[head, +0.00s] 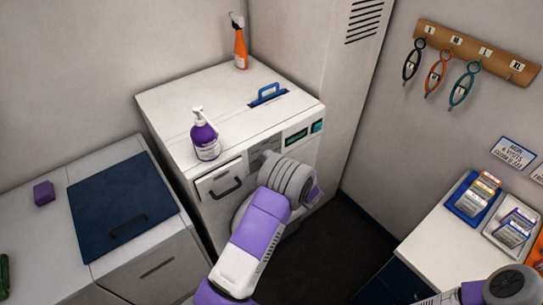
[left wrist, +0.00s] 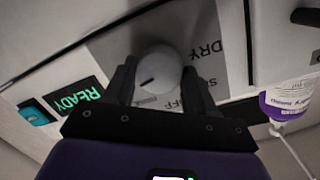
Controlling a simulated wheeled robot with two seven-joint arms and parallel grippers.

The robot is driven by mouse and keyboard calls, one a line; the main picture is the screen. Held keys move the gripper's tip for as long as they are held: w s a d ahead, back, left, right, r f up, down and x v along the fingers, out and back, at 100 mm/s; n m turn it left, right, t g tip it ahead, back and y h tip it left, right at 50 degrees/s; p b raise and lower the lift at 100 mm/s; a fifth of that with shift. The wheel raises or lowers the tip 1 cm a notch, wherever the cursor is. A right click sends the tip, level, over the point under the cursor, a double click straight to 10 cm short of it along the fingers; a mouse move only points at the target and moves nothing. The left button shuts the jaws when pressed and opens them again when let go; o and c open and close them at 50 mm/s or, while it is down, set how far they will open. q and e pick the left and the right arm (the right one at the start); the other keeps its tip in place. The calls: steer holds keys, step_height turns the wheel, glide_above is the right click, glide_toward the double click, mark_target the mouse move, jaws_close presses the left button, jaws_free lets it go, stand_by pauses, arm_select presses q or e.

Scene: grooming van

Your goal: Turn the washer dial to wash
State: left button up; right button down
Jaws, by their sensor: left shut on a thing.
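The white washer (head: 165,105) stands against the back wall in the head view. Its grey dial panel (head: 257,157) is partly covered by my left arm. In the left wrist view the round pale dial (left wrist: 160,68) sits between the two dark fingers of my left gripper (left wrist: 160,85), which is shut on it. A short dark mark on the dial points down and left in that view. The label DRY (left wrist: 207,50) is readable, and part of OFF shows near the right finger. Other lettering is hidden or unclear. My right gripper is out of view.
A green READY display (left wrist: 77,97) is lit beside the panel. A counter with card trays (head: 465,206) stands at right; dark floor lies between.

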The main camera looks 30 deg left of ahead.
arm_select(q)
steer(key=shift+m+p, duration=0.7)
steer(key=shift+m, duration=0.3)
steer(key=shift+g, duration=0.3)
steer(key=o, duration=1)
steer(key=shift+o, duration=0.2)
steer(key=v, duration=0.7)
steer(key=shift+d, duration=0.35)
steer(key=shift+s+f, duration=0.1)
steer(key=shift+s, duration=0.05)
